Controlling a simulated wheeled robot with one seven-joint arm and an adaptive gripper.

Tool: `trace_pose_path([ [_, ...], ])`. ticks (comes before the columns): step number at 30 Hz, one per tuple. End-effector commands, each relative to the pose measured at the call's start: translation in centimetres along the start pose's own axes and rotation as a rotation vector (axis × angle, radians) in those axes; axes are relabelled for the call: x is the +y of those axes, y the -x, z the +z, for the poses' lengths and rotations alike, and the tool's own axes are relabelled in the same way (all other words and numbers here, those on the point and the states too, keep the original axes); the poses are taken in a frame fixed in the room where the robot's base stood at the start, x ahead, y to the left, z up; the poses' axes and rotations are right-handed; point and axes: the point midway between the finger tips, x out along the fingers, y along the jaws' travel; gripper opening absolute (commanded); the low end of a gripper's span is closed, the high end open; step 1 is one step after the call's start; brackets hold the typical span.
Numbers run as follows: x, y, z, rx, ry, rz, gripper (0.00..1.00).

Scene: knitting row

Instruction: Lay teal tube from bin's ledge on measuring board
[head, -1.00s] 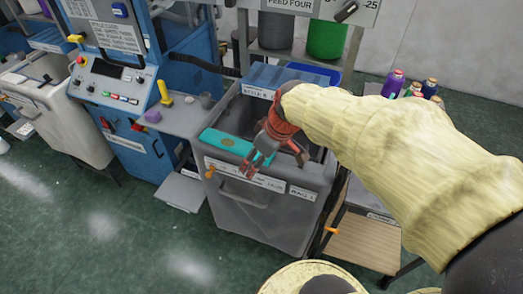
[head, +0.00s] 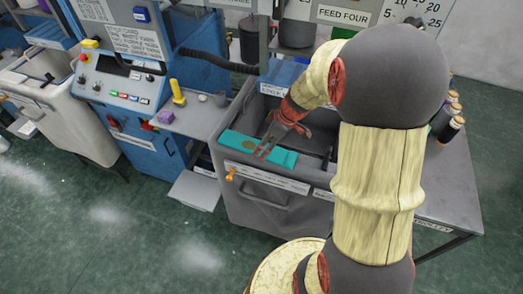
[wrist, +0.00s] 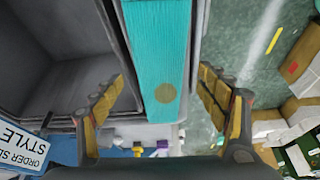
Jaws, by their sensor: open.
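The teal tube (head: 236,143) lies along the near ledge of the grey bin (head: 262,205), with a round brown spot on its side. In the wrist view the tube (wrist: 158,45) runs between my two open fingers, with a gap on each side. My gripper (head: 268,148) is over the tube's right half in the head view and hides part of it. My gripper (wrist: 162,80) holds nothing. I cannot pick out the measuring board for certain; the grey table on the right is largely hidden by my arm.
Dark spools (head: 447,122) stand on the grey table (head: 440,205) at right. A blue machine (head: 140,95) with a side shelf holding a yellow-handled item (head: 177,92) stands left of the bin. An orange clip (head: 230,174) sits on the bin's front. Open green floor lies at lower left.

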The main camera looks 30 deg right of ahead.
Motion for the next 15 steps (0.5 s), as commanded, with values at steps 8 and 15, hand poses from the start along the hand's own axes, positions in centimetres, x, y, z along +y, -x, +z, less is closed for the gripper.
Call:
trace_pose_path([
  [8, 0.0, -2.5, 0.0, -0.001, 0.001, 0.001, 0.74],
  [15, 0.0, -2.4, 0.0, -0.001, 0.000, 0.001, 0.68],
])
